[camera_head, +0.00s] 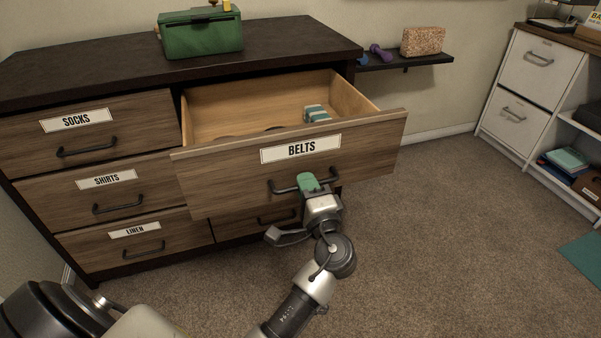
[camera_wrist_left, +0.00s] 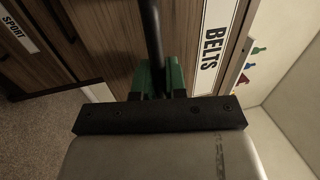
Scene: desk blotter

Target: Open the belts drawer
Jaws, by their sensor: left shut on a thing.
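The belts drawer (camera_head: 225,174) is pulled well out of the dark-topped dresser, and its inside shows. A white BELTS label sits on its wooden front; the label also shows in the left wrist view (camera_wrist_left: 210,48). My left gripper (camera_head: 308,182) is shut on the drawer's dark bar handle (camera_head: 281,188), toward its right part. In the left wrist view the handle (camera_wrist_left: 152,35) runs between the green fingers of my gripper (camera_wrist_left: 160,80). My right gripper is not in view.
Folded light and teal items (camera_head: 316,113) and dark round shapes lie in the drawer. Closed SOCKS (camera_head: 90,140), SHIRTS (camera_head: 80,195) and LINEN (camera_head: 110,245) drawers are at left. A green box (camera_head: 200,36) stands on the dresser. Carpet (camera_head: 430,240) to the right is clear.

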